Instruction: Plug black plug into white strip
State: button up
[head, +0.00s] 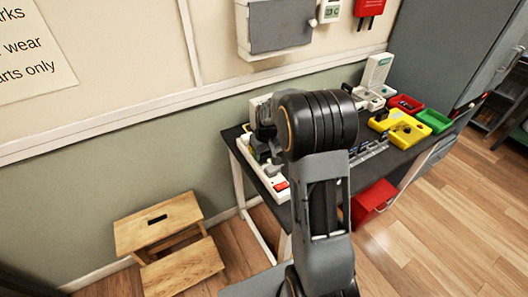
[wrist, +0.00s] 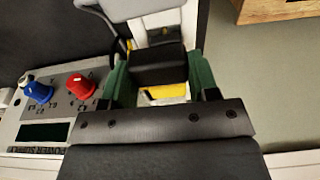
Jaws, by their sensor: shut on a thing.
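My gripper (wrist: 160,82) is shut on a black plug (wrist: 158,66), which sits between the green finger pads in the wrist view. A white strip (wrist: 168,18) runs behind and beneath the plug in that view. In the head view the white strip (head: 254,171) lies along the left end of the dark table, with a red switch near its front end. My gripper (head: 264,140) is above the strip there, mostly hidden by my arm. The plug's prongs and the sockets under it are hidden, so I cannot tell whether the plug is in or above the strip.
A power supply (wrist: 62,100) with blue and red knobs is left of the gripper in the wrist view. A light grey object lies near the strip. Yellow (head: 400,127), red and green (head: 435,121) bins stand on the table's right. A wooden step stool (head: 158,222) is on the floor.

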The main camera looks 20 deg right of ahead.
jog(key=shift+f+b, duration=0.5)
jog(key=shift+f, duration=0.3)
jog(key=o, duration=1.2)
jog(key=shift+r, duration=0.1)
